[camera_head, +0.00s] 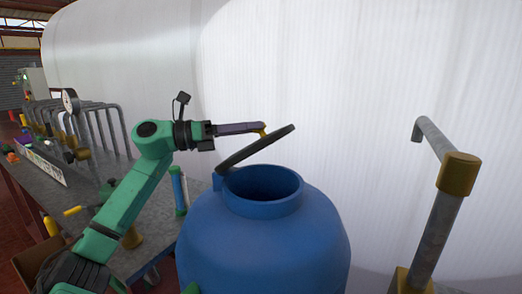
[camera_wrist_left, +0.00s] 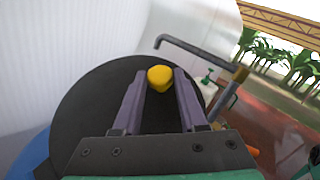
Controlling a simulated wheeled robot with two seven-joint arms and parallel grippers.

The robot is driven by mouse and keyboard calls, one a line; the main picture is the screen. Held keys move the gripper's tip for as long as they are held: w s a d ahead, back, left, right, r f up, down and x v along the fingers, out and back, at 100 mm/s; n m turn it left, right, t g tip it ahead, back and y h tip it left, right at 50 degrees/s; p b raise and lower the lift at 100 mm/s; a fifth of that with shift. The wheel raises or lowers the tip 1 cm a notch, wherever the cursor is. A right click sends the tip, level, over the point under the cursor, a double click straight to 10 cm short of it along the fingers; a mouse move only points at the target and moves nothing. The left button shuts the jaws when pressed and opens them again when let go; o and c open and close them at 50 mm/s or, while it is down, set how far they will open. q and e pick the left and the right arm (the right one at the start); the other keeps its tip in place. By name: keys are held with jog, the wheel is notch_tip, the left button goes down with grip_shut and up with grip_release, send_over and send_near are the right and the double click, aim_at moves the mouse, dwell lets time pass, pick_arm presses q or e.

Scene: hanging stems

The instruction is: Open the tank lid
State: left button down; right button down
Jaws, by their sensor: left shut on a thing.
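The blue tank (camera_head: 265,235) stands in the middle of the head view with its round mouth uncovered. Its black lid (camera_head: 256,148) is tilted up above the mouth, raised on the right and low at the left rim. My left gripper (camera_head: 262,130) is at the lid's upper face, shut on the yellow knob, which shows between the fingers in the left wrist view (camera_wrist_left: 160,77). The lid also fills the middle of that view (camera_wrist_left: 95,105). My right gripper is not in view.
A large white tank (camera_head: 350,100) rises close behind. A grey workbench (camera_head: 155,235) with pipes, a gauge (camera_head: 70,101) and small items is at the left. A grey pipe (camera_head: 440,220) with brass-coloured fittings stands at the right.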

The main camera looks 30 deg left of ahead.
pick_arm(q)
jog(key=a+r+n+t+y+b, duration=0.2)
jog(key=a+n+t+b, duration=0.4)
jog(key=a+n+t, duration=0.5)
jog(key=shift+s+a+r+n+y, duration=0.4)
jog(key=shift+a+n, duration=1.3)
jog(key=shift+a, duration=1.45)
jog(key=shift+f, duration=0.1)
